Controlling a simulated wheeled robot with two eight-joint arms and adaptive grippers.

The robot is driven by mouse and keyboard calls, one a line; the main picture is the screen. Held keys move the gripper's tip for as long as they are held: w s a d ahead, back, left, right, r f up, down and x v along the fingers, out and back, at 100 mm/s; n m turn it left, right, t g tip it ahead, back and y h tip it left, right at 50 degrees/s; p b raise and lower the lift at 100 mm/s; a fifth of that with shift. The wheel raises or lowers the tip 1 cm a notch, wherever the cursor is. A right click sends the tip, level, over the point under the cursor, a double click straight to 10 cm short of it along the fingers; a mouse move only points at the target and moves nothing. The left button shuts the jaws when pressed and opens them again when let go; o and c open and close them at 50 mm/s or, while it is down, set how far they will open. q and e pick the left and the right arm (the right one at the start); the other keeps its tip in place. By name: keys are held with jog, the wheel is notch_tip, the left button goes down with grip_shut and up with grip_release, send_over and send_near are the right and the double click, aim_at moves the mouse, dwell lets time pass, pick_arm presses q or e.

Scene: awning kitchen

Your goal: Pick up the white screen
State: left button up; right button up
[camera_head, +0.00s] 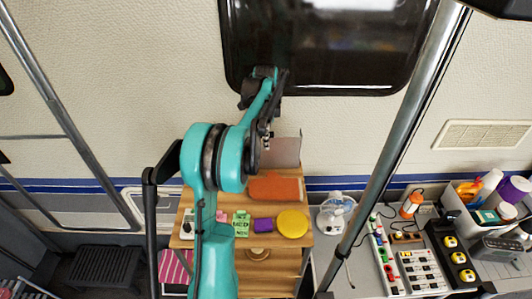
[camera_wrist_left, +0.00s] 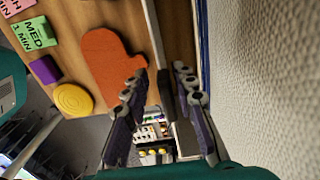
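A pale upright panel (camera_head: 284,152), which I take to be the white screen, stands at the back of a wooden table behind an orange mitt-shaped piece (camera_head: 276,187). Its colour looks greyish in the head view. In the left wrist view a thin light edge, likely the screen's (camera_wrist_left: 154,35), runs down toward the space between my fingers. My left gripper (camera_head: 267,138) is at the screen's upper left. In the left wrist view its fingers (camera_wrist_left: 160,78) are spread apart, with no clear contact on the screen. My right gripper is not in view.
The wooden table (camera_head: 187,222) also holds a yellow disc (camera_head: 293,223), a purple block (camera_head: 263,225) and a green card (camera_head: 241,224). A small fan (camera_head: 336,206) stands to its right. The wall and window (camera_head: 325,45) are close behind. A metal pole (camera_head: 401,120) rises at right.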

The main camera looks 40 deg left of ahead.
pick_arm(q)
jog(key=f, duration=0.2)
jog(key=f+p, duration=0.1)
jog(key=f, duration=0.2)
jog(key=shift+w+f, duration=0.35)
jog(key=shift+w, duration=0.05)
jog(key=shift+s, duration=0.1)
jog(key=shift+c, duration=0.3)
grip_shut()
